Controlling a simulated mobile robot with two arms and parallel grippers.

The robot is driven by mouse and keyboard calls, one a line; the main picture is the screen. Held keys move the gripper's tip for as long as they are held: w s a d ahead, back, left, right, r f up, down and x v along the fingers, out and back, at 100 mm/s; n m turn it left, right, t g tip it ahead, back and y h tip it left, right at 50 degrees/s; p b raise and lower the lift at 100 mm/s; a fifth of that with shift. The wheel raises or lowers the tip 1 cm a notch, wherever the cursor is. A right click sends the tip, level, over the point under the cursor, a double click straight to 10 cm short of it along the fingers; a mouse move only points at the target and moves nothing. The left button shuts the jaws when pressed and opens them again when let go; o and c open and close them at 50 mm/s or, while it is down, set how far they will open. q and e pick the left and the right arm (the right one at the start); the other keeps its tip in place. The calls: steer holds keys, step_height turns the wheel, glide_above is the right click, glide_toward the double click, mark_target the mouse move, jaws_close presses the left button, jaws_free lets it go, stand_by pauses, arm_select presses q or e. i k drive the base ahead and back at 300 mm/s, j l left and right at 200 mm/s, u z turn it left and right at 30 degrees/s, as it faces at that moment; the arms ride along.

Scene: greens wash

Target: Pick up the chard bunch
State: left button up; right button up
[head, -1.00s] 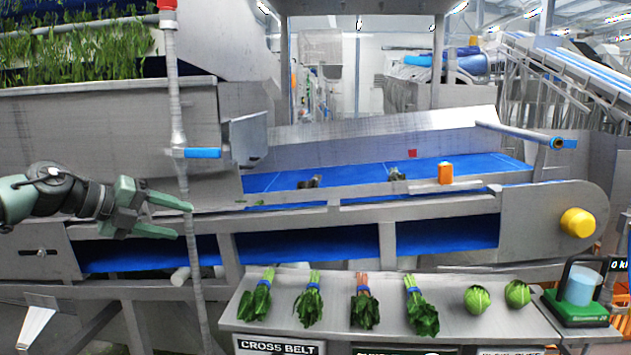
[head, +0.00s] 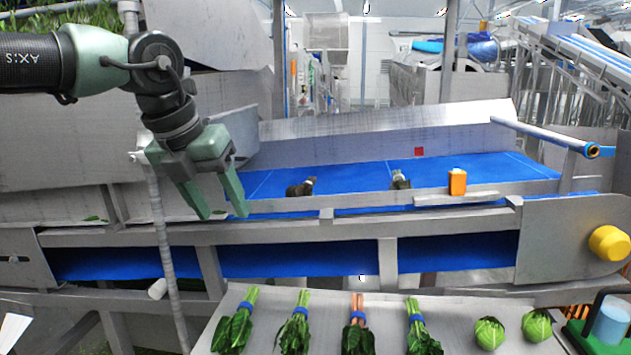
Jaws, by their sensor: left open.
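The bunch with pinkish-red stems, dark leaves and a blue band, which looks like the chard bunch (head: 358,338), lies on the steel shelf (head: 262,332) at the bottom of the head view. Its lower leaves run close to the frame edge. My left gripper (head: 226,214) is open and empty, with its fingers pointing down. It shows above and to the left of the chard bunch, in front of the conveyor frame and well apart from the bunch. My right gripper is not in view.
Green-stemmed bunches lie beside the chard: one on its right (head: 418,335) and two on its left (head: 294,330). Two round green heads (head: 489,333) sit further right. A steel conveyor with a blue belt (head: 350,177) runs behind. An orange block (head: 457,182) stands at its edge.

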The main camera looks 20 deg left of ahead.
mark_target(305, 189)
steer(key=i, duration=1.1)
